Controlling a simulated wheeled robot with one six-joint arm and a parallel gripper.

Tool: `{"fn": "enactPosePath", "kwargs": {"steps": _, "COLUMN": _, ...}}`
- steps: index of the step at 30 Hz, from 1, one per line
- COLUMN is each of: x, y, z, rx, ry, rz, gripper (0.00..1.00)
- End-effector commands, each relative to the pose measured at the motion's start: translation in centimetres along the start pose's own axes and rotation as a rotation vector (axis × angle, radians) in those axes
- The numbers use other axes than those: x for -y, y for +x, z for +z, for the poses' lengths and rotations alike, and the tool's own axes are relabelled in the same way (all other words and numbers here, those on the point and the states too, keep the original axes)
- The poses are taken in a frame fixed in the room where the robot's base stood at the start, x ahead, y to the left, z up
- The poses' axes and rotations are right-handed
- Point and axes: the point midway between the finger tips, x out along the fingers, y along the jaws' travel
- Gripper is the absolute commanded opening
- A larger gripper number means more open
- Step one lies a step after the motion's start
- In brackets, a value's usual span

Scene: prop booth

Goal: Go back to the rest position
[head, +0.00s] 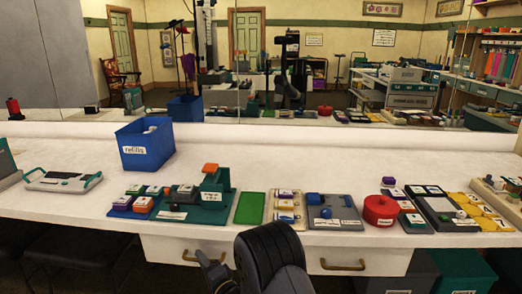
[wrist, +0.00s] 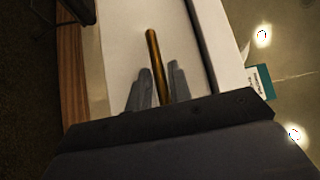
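My gripper (wrist: 158,80) is open in the wrist view, its two grey fingers apart. A brass drawer handle (wrist: 155,52) shows between and beyond the fingers, against a white drawer front (wrist: 125,45). I cannot tell whether the fingers touch the handle. In the head view my dark arm reaches in from the bottom centre, and the gripper is low in front of the left drawer, partly hidden. The left handle (head: 190,258) shows beside it.
The white counter (head: 90,200) carries a blue refills bin (head: 146,148), a red round container (head: 380,209), a green mat (head: 250,208) and several trays of small blocks. A second drawer handle (head: 343,266) is to the right. A mirror stands behind.

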Motion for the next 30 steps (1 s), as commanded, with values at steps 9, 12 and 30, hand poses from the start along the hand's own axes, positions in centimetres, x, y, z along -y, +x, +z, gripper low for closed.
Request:
{"fn": "enactPosePath", "kwargs": {"steps": 9, "x": 0.5, "y": -0.7, "z": 1.7, "rx": 0.001, "ry": 0.002, "rz": 0.0, "gripper": 0.2}}
{"fn": "enactPosePath", "kwargs": {"steps": 12, "x": 0.5, "y": -0.9, "z": 1.8, "rx": 0.0, "ry": 0.002, "rz": -0.001, "gripper": 0.2}}
{"fn": "enactPosePath", "kwargs": {"steps": 30, "x": -0.3, "y": -0.4, "z": -0.2, "rx": -0.003, "ry": 0.0, "rz": 0.003, "gripper": 0.2}}
